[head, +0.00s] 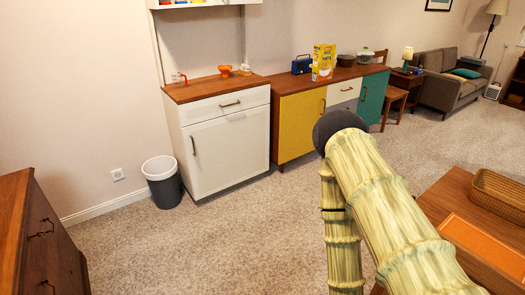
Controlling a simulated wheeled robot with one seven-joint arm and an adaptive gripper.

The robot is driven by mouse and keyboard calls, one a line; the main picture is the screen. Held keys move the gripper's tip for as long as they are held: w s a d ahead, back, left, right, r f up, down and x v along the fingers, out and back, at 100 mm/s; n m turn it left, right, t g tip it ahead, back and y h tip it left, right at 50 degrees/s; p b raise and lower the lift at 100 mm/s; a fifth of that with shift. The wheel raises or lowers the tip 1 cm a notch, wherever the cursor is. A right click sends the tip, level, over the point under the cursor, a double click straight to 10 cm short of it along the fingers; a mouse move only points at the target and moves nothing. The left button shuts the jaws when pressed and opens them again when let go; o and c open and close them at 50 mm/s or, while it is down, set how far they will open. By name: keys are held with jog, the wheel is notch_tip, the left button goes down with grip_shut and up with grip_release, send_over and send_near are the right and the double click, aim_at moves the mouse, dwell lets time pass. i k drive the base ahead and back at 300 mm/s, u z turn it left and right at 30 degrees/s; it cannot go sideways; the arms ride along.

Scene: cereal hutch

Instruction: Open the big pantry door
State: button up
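A white hutch base cabinet (200,120) with a wooden top stands against the back wall. Its large white door (228,153), which looks like the big pantry door, appears shut. A slim dark vertical handle (193,145) sits near the door's upper left edge. A drawer (228,104) with a horizontal handle is above the door and is shut. My bamboo-patterned arm, with a dark rounded joint, rises at the lower right, in front of the sideboard and apart from the door. My gripper does not show.
A grey bin (165,185) stands on the floor left of the cabinet. A sideboard with a yellow door (301,124) adjoins it on the right. A brown dresser (40,235) is at left; a wooden table (455,190) is at right. Carpet before the cabinet is clear.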

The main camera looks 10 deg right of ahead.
aim_at(222, 153)
jog(key=i, duration=1.2)
jog(key=u, duration=0.5)
jog(key=i, duration=1.05)
jog(key=u, duration=0.35)
